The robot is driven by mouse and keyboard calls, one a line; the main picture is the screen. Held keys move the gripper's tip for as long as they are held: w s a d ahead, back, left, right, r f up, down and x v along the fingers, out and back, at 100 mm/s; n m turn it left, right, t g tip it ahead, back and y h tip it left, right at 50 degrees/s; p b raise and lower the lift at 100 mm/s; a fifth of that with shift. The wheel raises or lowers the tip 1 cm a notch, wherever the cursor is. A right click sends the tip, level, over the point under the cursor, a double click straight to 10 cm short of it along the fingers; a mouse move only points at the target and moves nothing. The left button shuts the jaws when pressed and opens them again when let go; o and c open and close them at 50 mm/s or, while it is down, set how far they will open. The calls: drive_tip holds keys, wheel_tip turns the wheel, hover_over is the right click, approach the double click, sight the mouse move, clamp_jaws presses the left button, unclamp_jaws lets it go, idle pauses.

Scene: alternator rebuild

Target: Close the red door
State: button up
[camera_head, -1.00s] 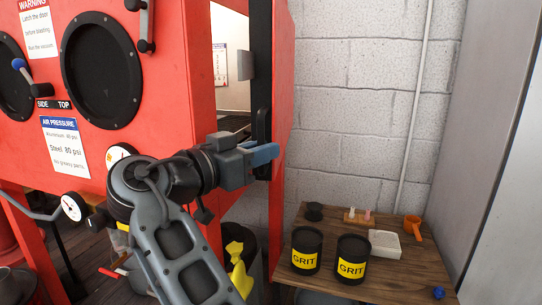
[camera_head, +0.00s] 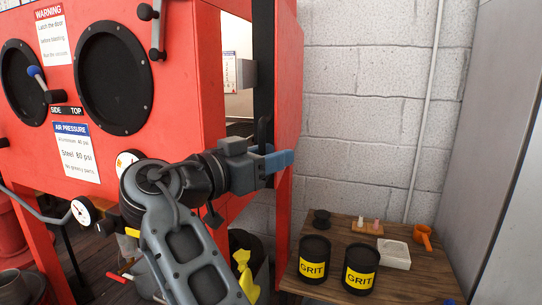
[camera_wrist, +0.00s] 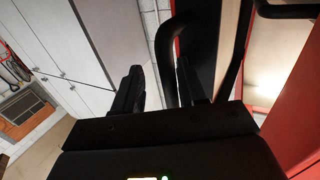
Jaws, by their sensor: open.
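The red door (camera_head: 289,70) stands open at the right side of the red blasting cabinet (camera_head: 185,100), seen nearly edge-on with a dark inner edge. A black handle (camera_head: 263,132) is on the door's inner side, partly hidden by my gripper. My gripper (camera_head: 280,160) is in front of the door's lower part, its blue-grey fingers pointing right. In the wrist view my gripper (camera_wrist: 160,85) has its two dark fingers apart. A curved black bar (camera_wrist: 165,50), probably the handle, shows between or just beyond them; I cannot tell whether they touch it.
A wooden table (camera_head: 330,290) at lower right holds two black grit cans (camera_head: 314,258), a white block (camera_head: 393,254) and an orange scoop (camera_head: 424,236). A grey block wall (camera_head: 375,100) stands behind. Gauges and a lever (camera_head: 40,80) stick out from the cabinet front.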

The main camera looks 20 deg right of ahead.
drive_tip(key=v, duration=0.7)
drive_tip(key=shift+a, duration=0.3)
drive_tip(key=shift+s, duration=0.15)
